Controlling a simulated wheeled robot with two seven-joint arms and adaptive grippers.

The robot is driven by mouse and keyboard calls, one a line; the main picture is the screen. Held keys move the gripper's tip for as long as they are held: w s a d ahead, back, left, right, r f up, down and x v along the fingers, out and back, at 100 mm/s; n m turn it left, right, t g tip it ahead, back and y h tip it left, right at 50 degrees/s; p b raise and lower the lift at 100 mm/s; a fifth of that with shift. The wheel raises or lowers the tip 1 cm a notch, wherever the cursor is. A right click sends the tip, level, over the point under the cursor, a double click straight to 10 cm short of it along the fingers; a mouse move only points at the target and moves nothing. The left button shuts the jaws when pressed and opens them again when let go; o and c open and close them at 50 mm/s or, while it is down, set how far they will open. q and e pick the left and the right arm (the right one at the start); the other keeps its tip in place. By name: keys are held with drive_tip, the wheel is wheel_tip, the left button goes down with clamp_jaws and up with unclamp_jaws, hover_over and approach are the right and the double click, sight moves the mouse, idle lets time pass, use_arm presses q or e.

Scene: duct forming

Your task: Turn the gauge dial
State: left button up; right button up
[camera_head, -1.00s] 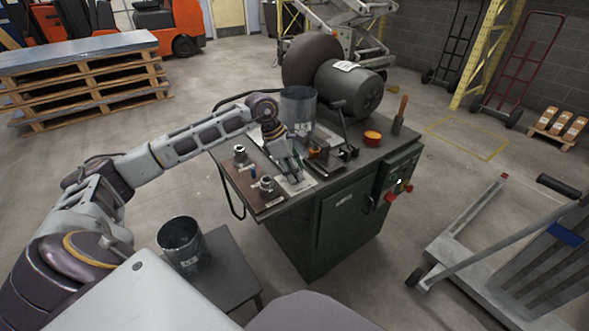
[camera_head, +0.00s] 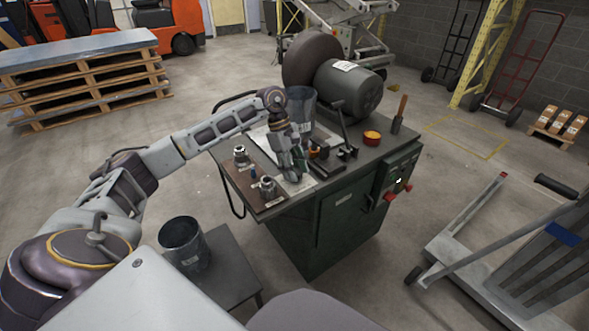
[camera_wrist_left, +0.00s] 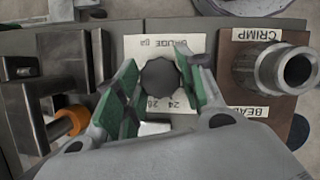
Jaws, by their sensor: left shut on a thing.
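The gauge dial (camera_wrist_left: 160,78) is a dark round knob on a white label plate reading "GAUGE", with the numbers 24 and 26 visible in the left wrist view. My left gripper (camera_wrist_left: 158,82) has its green-padded fingers on either side of the dial and is shut on it. In the head view my left gripper (camera_head: 293,172) points down at the label plate (camera_head: 300,187) on the machine top, and its fingers hide the dial. My right gripper is not in view.
A board (camera_wrist_left: 228,90) marked CRIMP and BEAD with a metal fitting (camera_wrist_left: 284,68) lies beside the dial. A dark clamp with an orange part (camera_wrist_left: 70,121) is on the other side. A metal cylinder (camera_head: 301,104) stands behind the gripper; another duct piece (camera_head: 183,243) stands on a low table.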

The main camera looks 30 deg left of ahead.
use_arm(q)
drive_tip(key=shift+w+m+g+y, duration=0.1)
drive_tip(key=shift+m+g+y, duration=0.4)
drive_tip(key=shift+m, duration=1.5)
drive_tip(key=o, duration=1)
drive_tip(key=shift+g, duration=0.3)
drive_tip(key=shift+a+v, duration=0.2)
drive_tip(key=shift+v, duration=5.75)
drive_tip(key=shift+f, duration=0.1)
